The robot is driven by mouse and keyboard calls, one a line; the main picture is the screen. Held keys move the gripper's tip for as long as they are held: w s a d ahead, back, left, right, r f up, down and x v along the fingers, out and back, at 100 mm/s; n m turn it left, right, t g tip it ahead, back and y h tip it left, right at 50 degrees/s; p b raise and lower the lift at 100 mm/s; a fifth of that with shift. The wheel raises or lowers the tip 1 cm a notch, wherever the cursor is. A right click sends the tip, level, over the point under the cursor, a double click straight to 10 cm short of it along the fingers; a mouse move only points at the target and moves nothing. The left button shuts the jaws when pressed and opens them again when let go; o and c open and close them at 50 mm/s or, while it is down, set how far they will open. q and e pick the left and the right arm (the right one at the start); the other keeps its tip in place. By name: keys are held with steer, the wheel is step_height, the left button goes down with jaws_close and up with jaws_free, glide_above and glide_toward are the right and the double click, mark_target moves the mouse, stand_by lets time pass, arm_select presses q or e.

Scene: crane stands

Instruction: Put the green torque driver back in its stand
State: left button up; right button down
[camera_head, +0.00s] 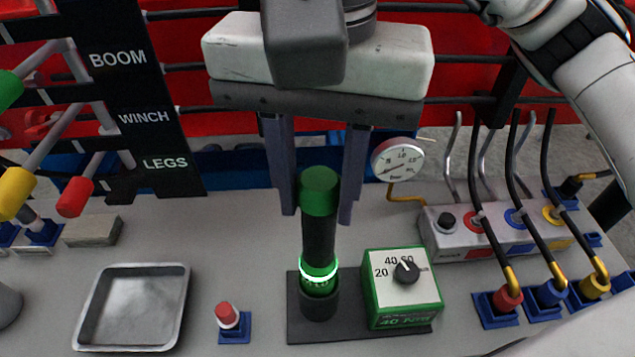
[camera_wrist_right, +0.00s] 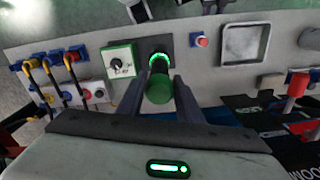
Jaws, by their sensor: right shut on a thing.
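The green torque driver (camera_head: 319,235) stands upright in the head view, with a green cap on top, a black body and a glowing green ring low down. Its lower end is in the round cup of its dark stand (camera_head: 297,325); how deep it sits I cannot tell. My right gripper (camera_head: 318,212) comes from above with its fingers on either side of the driver's upper part, shut on it. In the right wrist view the green cap (camera_wrist_right: 159,90) lies between the fingers (camera_wrist_right: 160,98), with the glowing ring beyond. My left gripper is not in view.
A green dial box (camera_head: 402,290) sits close right of the driver. A metal tray (camera_head: 133,308) and a red-capped plug (camera_head: 228,316) are to the left. A gauge (camera_head: 398,160) and cabled connectors (camera_head: 548,295) are at the right. Lever handles (camera_head: 75,197) are at the left.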

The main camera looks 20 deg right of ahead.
steer(key=shift+f+b, duration=0.7)
steer(key=shift+f, duration=0.35)
steer(key=c, duration=1.2)
jaws_free()
steer(key=shift+r, duration=0.1)
